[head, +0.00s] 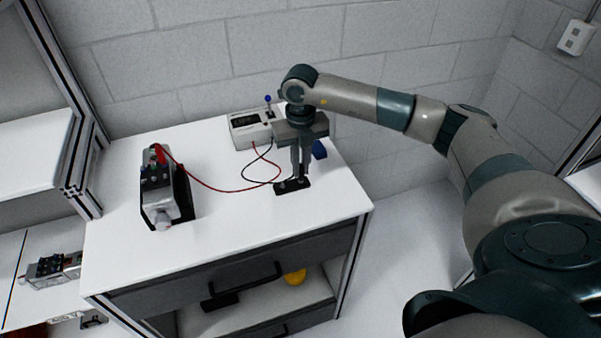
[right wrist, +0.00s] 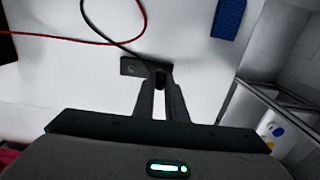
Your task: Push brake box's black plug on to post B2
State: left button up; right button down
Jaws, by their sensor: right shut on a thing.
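The brake box (head: 250,128) is a pale box with a dark display at the back of the white bench top. A red lead and a black lead come out of it. The red lead ends at a red plug (head: 159,154) on the grey motor unit (head: 160,185) at the left. Post B2 cannot be picked out among the unit's small dark posts. My right gripper (head: 298,178) points down and is shut on the black plug (right wrist: 160,80), at a small black holder (head: 280,188). The holder also shows in the right wrist view (right wrist: 130,67). Whether the plug touches the holder is unclear.
A blue block (head: 319,150) lies behind my right gripper. The slack red lead crosses the bench between motor unit and holder. A second motor unit (head: 52,268) stands on a lower surface at left. The front middle of the bench top is clear.

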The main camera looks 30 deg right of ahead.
jog(key=shift+r+p, duration=1.15)
jog(key=shift+r, duration=1.25)
